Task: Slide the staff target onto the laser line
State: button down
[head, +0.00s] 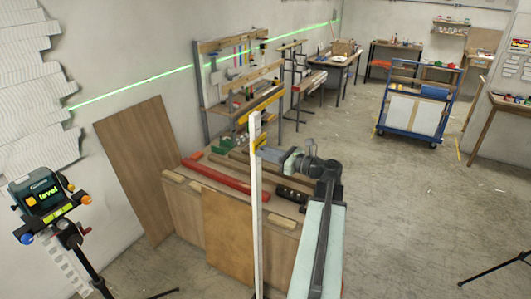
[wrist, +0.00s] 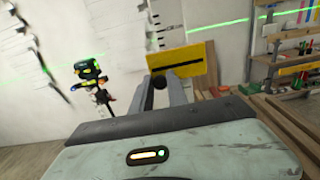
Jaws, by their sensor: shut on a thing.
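The white staff (head: 256,215) stands upright at mid-picture in the head view. The yellow staff target (head: 260,141) is on its upper part, seen almost edge-on. In the wrist view the target (wrist: 203,58) is a yellow plate with a black band, slightly tilted in the picture. My gripper (head: 268,152) is at the target and shut on it; its fingers also show in the wrist view (wrist: 166,88). The green laser line (head: 150,79) runs along the wall, behind and above the staff's top in the head view. No green mark on the target is clear to me.
The laser level (head: 42,195) stands on a tripod at the left. A workbench (head: 230,240) with red and dark tools and leaning boards is behind the staff. A blue cart (head: 413,105) stands at the back right. The floor (head: 420,210) at right is mostly clear.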

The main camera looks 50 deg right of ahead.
notch_tip(320, 180, down, 5)
jog(key=b, duration=0.4)
jog(key=shift+f, duration=0.2)
jog(key=c, duration=1.3)
grip_release()
jog(key=v, duration=0.7)
jog(key=shift+s, duration=0.4)
jog(key=shift+d, duration=0.1)
